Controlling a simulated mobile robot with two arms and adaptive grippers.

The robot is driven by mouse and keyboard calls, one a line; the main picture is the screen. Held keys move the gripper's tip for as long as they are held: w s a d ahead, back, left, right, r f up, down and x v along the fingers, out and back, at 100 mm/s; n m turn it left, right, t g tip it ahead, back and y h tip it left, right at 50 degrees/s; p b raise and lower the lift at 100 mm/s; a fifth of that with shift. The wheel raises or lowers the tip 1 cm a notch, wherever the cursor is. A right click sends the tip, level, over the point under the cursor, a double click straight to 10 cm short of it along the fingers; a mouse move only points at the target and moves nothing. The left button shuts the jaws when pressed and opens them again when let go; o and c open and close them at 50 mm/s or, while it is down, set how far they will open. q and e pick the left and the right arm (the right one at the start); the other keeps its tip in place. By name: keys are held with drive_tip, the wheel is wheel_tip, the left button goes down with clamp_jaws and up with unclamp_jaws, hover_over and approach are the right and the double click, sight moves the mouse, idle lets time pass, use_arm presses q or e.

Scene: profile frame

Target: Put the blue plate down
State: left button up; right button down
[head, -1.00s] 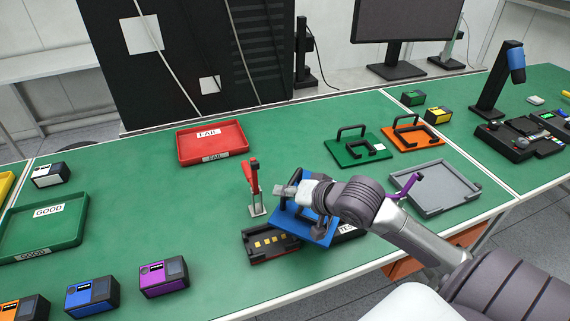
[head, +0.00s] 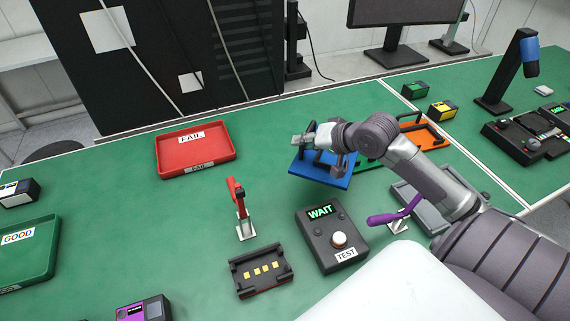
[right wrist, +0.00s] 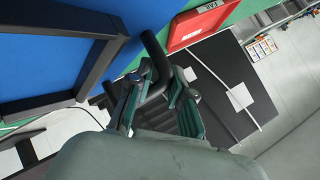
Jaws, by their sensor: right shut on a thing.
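The blue plate (head: 318,175) has a dark handle and is held by my right gripper (head: 312,138) in the head view. The gripper is shut on the handle. The plate is beyond the test box, to the left of the green plate (head: 368,162), and partly hides it. I cannot tell whether its underside touches the table. In the right wrist view, the blue plate (right wrist: 50,35) fills the upper left, and the fingers of my right gripper (right wrist: 160,85) close around the dark handle bar. My left gripper is not in view.
The orange plate (head: 432,138) lies right of the green one. A test box (head: 312,236) reading WAIT, a black fixture (head: 243,278), a red clamp (head: 238,195) and a grey tray (head: 408,192) are nearer. A red FAIL tray (head: 230,165) stands left; green table between is bare.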

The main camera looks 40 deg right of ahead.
drive_tip(key=shift+w+a, duration=0.25)
drive_tip(key=shift+w, duration=0.15)
drive_tip(key=a+x, duration=0.1)
drive_tip(key=x, duration=0.3)
drive_tip(key=a+p+x, duration=0.1)
drive_tip(key=x, duration=0.3)
drive_tip(key=a+p+x, duration=0.1)
drive_tip(key=x, duration=0.4)
drive_tip(key=shift+s+f, duration=0.15)
drive_tip(key=shift+s, duration=0.15)
wheel_tip(320, 180, down, 2)
drive_tip(key=shift+s+f+p, duration=0.1)
drive_tip(key=shift+p, duration=0.4)
drive_tip(key=shift+f, duration=0.6)
drive_tip(key=c, duration=1.1)
unclamp_jaws()
drive_tip(key=shift+s+f, duration=0.1)
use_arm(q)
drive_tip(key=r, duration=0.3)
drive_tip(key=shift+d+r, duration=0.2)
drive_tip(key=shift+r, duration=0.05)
use_arm(e)
drive_tip(key=shift+o, duration=0.2)
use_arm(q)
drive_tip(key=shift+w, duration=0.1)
